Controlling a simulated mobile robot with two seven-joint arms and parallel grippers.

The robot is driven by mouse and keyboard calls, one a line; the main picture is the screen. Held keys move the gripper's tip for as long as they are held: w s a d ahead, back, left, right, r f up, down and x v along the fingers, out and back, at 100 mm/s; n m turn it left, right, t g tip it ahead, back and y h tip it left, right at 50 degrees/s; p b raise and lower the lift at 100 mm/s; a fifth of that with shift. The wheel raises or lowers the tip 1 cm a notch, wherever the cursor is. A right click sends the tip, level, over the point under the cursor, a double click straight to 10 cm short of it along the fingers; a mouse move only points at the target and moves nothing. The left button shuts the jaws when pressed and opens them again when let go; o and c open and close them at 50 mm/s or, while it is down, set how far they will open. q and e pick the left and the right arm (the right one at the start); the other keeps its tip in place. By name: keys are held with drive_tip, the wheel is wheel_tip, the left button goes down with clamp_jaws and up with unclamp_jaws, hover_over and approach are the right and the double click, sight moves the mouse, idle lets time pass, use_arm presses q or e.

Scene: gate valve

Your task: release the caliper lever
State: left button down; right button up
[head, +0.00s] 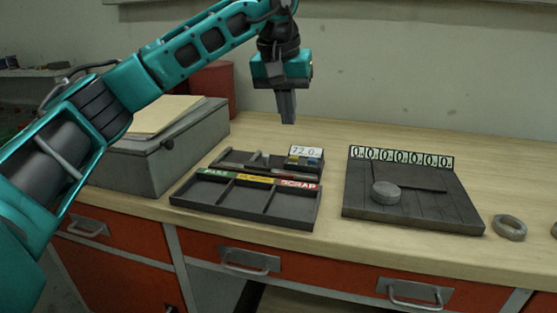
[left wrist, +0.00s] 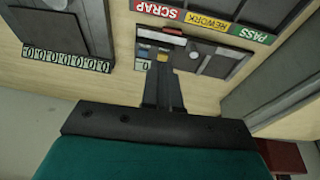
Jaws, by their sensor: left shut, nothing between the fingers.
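The caliper (head: 262,164) lies in a dark holder behind the sorting tray, with a white display reading about 72.0 (head: 306,151) at its right end. Small blue and yellow parts show just below the display; I cannot tell which is the lever. My left gripper (head: 288,121) points straight down above the display end, clearly apart from it, its fingers closed and empty. In the left wrist view, the closed fingers (left wrist: 163,78) reach toward the caliper (left wrist: 168,42), and part of it is hidden behind them. My right gripper is not in view.
The sorting tray (head: 246,206) has PASS, REWORK and SCRAP labels and empty compartments. Right of it is a dark plate (head: 430,211) with a row of zeros and a grey disc (head: 385,192). A metal ring (head: 509,227) lies farther right. A grey box (head: 150,165) stands left.

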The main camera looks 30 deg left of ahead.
use_arm(q)
drive_tip(key=a, duration=0.1)
drive_tip(key=b, duration=0.2)
approach(290, 176)
drive_tip(key=x, duration=0.5)
drive_tip(key=shift+w+a+f, duration=0.1)
drive_tip(key=shift+w+a, duration=0.05)
drive_tip(key=shift+w, duration=0.35)
drive_tip(key=shift+f, duration=0.65)
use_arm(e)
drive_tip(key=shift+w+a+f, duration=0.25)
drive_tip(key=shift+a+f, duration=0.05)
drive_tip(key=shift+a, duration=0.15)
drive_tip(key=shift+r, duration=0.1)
use_arm(q)
drive_tip(key=shift+d+f+p, duration=0.3)
drive_tip(key=shift+f+p, duration=0.1)
drive_tip(key=shift+p, duration=0.1)
drive_tip(key=shift+d+f, duration=0.1)
drive_tip(key=shift+f, duration=0.2)
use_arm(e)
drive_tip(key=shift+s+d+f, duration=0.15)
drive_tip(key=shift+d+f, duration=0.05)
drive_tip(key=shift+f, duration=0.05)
use_arm(q)
drive_tip(key=shift+s+r, duration=0.1)
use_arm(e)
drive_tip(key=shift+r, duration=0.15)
